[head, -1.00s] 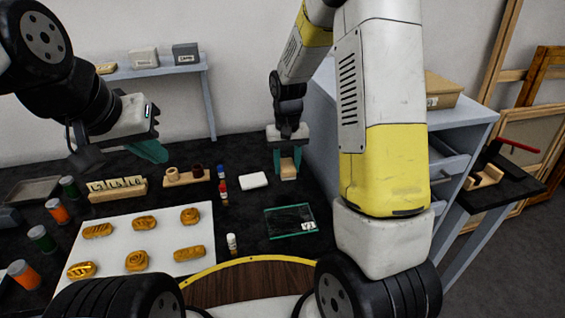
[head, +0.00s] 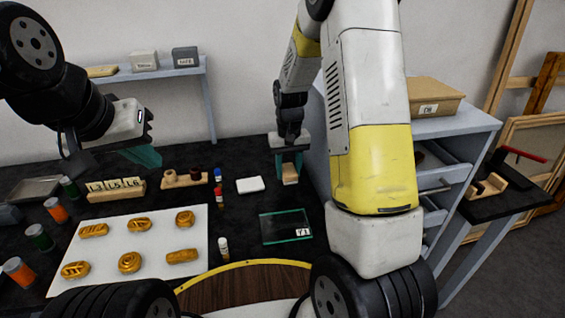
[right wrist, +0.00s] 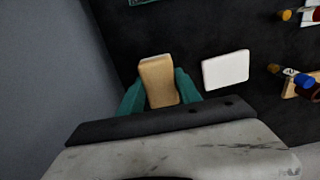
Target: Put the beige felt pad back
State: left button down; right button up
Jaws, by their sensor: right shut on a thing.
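The beige felt pad (head: 290,175) is a tan, block-shaped piece between the teal fingers of my right gripper (head: 289,165). In the right wrist view the pad (right wrist: 158,80) stands out between both fingertips of the right gripper (right wrist: 160,92), which is shut on it. It is low over the dark table, and I cannot tell whether it touches the surface. My left gripper (head: 142,156) hangs at the upper left, away from the pad; its fingers overlap, so its opening is unclear.
A white pad (head: 250,185) lies left of the right gripper, also in the right wrist view (right wrist: 226,69). A glass plate (head: 286,227) lies nearer. The grey-blue drawer cabinet (head: 455,130) stands close on the right. Gilt pieces lie on a white board (head: 145,215).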

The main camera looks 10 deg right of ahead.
aim_at(291, 175)
jog(key=shift+w+d+f, duration=0.1)
jog(key=shift+w+d, duration=0.55)
jog(key=shift+w, duration=0.25)
jog(key=shift+w+f, duration=0.1)
jog(key=shift+f, duration=1.65)
jog(key=shift+f, duration=0.1)
jog(key=o, duration=1.2)
